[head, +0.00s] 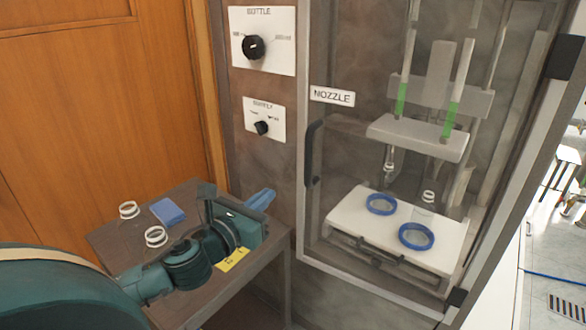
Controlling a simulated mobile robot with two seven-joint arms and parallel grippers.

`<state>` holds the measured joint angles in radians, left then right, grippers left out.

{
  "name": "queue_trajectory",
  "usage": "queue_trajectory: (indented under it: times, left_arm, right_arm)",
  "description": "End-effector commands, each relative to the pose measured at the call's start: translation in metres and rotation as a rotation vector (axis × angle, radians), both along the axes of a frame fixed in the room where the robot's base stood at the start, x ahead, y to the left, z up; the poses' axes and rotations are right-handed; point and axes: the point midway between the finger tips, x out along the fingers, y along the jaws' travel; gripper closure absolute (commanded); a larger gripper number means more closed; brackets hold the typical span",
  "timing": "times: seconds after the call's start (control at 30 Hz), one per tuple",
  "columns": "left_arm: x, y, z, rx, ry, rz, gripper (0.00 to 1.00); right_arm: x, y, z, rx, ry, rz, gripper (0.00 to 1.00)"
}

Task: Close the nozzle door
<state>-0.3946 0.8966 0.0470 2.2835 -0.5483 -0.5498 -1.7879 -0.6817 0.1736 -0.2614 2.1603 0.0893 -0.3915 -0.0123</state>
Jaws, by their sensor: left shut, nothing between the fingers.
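The nozzle door is a clear panel with a grey frame (301,215) on the front of the cabinet, below and around the NOZZLE label (332,96). Its dark handle (312,152) is on the left edge, and dark hinges (564,57) are on the right edge. The door looks shut or nearly shut; I cannot tell if a small gap is left. My left gripper (262,199) is shut and empty above the side table, left of and lower than the handle, apart from the door. My right gripper is not in view.
A side table (105,239) holds clear ring-topped containers (156,237) and a blue block (167,211). Inside the cabinet, a white platform (345,213) carries blue rings (416,236) under the nozzles. The BOTTLE knob (253,47) is upper left. A wooden door stands at the left.

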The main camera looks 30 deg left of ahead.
Motion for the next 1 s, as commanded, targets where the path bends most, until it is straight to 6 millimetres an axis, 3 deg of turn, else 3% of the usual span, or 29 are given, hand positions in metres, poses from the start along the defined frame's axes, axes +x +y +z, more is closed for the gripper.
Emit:
queue_trajectory:
  times: [0.7, 1.0]
  left_arm:
    - [0.110, 0.003, 0.002, -0.003, -0.002, 0.002, 1.00]
    - [0.125, 0.004, 0.001, 0.000, 0.000, 0.001, 1.00]
  right_arm:
    - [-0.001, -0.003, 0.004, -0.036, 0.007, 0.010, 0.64]
    - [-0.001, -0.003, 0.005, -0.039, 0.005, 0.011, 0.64]
